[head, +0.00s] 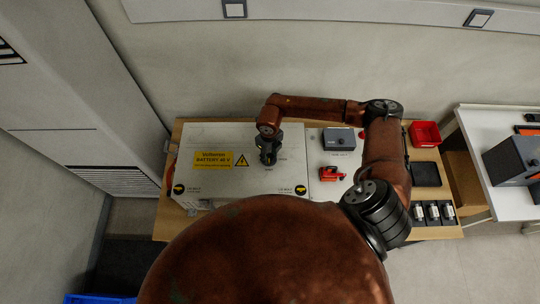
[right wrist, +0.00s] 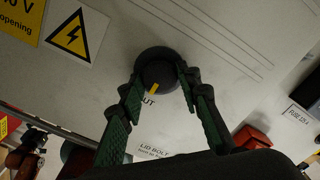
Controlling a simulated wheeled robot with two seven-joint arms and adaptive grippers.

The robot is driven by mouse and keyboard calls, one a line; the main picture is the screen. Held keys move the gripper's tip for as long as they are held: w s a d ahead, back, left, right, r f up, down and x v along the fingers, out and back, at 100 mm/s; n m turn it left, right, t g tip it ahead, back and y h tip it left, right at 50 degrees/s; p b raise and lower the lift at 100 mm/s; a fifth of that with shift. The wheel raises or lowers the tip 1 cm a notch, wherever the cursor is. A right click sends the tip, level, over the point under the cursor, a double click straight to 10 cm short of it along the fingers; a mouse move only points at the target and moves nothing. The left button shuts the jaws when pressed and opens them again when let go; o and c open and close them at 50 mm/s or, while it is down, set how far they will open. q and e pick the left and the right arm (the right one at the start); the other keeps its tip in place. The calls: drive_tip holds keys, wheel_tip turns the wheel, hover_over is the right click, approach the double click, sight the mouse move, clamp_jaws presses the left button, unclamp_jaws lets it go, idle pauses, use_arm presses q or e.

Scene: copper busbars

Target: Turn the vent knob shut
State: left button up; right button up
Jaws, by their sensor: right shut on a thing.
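The vent knob (right wrist: 158,72) is a round black knob with a yellow-orange pointer line, on the light grey lid of the battery box (head: 215,141). In the right wrist view its pointer aims down and slightly left, toward printed lettering that ends in "UT"; the rest of the word is hidden. My right gripper (right wrist: 160,82) has its green-padded fingers on both sides of the knob and is shut on it. In the head view my right gripper (head: 268,156) comes down on the lid from above and hides the knob. My left gripper is not in view.
A yellow battery warning label (head: 213,160) lies on the lid left of the gripper. Right of the box are a grey device (head: 339,139), a red tool (head: 331,174) and a red bin (head: 425,134). A white side table (head: 490,125) stands further right.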

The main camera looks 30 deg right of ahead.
sight(270, 157)
drive_tip(key=shift+s+f, duration=0.15)
drive_tip(key=o, duration=1.2)
drive_tip(key=shift+c, duration=0.2)
wheel_tip(270, 157, up, 12)
idle(0.3)
